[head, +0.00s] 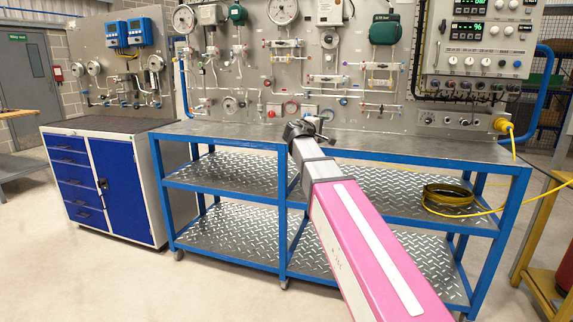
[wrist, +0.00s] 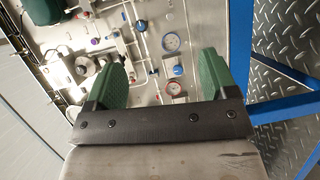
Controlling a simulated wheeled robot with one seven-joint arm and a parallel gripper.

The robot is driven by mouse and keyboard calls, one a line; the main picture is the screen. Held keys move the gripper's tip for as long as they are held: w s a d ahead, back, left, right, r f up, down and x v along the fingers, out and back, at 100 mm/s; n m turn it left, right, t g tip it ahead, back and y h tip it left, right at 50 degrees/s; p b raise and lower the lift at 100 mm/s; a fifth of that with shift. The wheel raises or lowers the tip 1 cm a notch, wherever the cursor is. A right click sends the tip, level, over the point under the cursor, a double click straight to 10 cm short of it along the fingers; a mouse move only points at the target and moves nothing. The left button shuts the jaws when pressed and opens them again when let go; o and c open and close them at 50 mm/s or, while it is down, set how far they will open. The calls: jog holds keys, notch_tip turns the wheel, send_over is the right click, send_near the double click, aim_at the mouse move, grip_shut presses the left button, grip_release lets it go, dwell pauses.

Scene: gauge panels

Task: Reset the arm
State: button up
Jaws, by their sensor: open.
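My arm (head: 365,255), pink with a white stripe, reaches out from the lower right in the head view toward the blue workbench. My gripper (head: 312,124) is at its far end, in front of the gauge panel (head: 260,75) and around the height of the bench top. In the wrist view the two green fingers of my gripper (wrist: 162,72) stand wide apart with nothing held between them. Small dials and a blue knob (wrist: 178,71) on the panel show beyond the gap. How far the fingertips are from the panel I cannot tell.
The blue-framed workbench (head: 225,137) has tread-plate shelves; a coiled yellow cable (head: 447,196) lies on its upper shelf at the right. A blue-drawer cabinet (head: 128,185) stands at the left. A yellow frame (head: 545,285) is at the far right. Floor in front is clear.

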jog(key=s+d+f+m+g+y, duration=0.1)
jog(key=s+d+f+g, duration=0.15)
jog(key=f, duration=0.65)
jog(key=s+d+f+m+g+y, duration=0.2)
jog(key=s+f, duration=0.2)
jog(key=f, duration=0.6)
jog(key=s+d+f+m+g+y, duration=0.15)
jog(key=s+f, duration=0.25)
jog(key=f, duration=0.5)
jog(key=s+f+m+g+y, duration=0.4)
jog(key=s+f+g+y, duration=0.2)
jog(key=s+f, duration=1.2)
notch_tip(320, 180, down, 2)
jog(key=shift+s+a+f+g, duration=0.1)
jog(key=shift+s+a+g, duration=0.1)
jog(key=shift+a+g, duration=0.15)
jog(key=shift+m, duration=0.25)
